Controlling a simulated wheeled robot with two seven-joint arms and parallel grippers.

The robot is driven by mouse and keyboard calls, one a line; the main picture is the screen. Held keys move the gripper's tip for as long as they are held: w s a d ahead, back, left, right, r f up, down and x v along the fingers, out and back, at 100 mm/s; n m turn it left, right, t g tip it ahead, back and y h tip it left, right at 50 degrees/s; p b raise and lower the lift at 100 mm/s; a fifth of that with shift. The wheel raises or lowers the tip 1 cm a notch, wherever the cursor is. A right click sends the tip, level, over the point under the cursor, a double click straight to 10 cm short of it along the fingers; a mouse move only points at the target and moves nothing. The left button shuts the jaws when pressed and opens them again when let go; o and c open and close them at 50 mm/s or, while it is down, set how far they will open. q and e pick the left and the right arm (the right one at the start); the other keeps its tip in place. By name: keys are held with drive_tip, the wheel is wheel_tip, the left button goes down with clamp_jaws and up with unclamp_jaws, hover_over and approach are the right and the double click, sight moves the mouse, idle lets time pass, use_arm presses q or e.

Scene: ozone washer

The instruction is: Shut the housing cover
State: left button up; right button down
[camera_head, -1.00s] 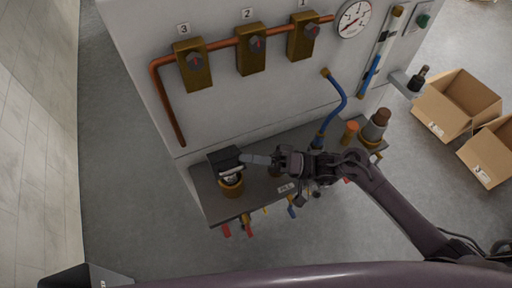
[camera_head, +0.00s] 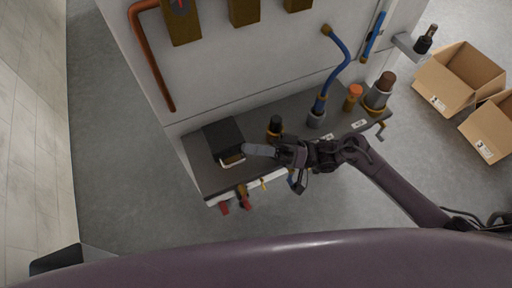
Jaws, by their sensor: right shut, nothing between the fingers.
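The black housing cover (camera_head: 223,136) is at the left end of the grey shelf. Its flat top now faces up, and it lies down over the housing. A thin pale and brass-coloured edge of the housing (camera_head: 232,160) shows below the cover's front edge; I cannot tell whether the cover is fully seated. My right gripper (camera_head: 250,150) is shut and empty. Its fingertips are just right of the cover's front right corner, close to it; whether they touch is unclear. My left gripper is not in view.
The grey shelf (camera_head: 203,176) holds a black-topped fitting (camera_head: 275,124), a blue hose (camera_head: 338,72), an orange-capped fitting (camera_head: 353,96) and a larger brown-topped fitting (camera_head: 385,84). Cardboard boxes (camera_head: 456,77) stand at right.

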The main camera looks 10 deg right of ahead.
drive_tip(key=shift+f, duration=0.4)
idle(0.3)
drive_tip(key=shift+d+f+b, duration=0.3)
drive_tip(key=shift+d, duration=0.05)
drive_tip(key=b+v, duration=0.1)
drive_tip(key=v, duration=0.2)
drive_tip(key=shift+d+f, duration=0.1)
drive_tip(key=shift+f, duration=0.05)
drive_tip(key=d+b, duration=0.3)
drive_tip(key=d, duration=1)
drive_tip(key=shift+s+r, duration=0.3)
drive_tip(key=shift+r, duration=0.1)
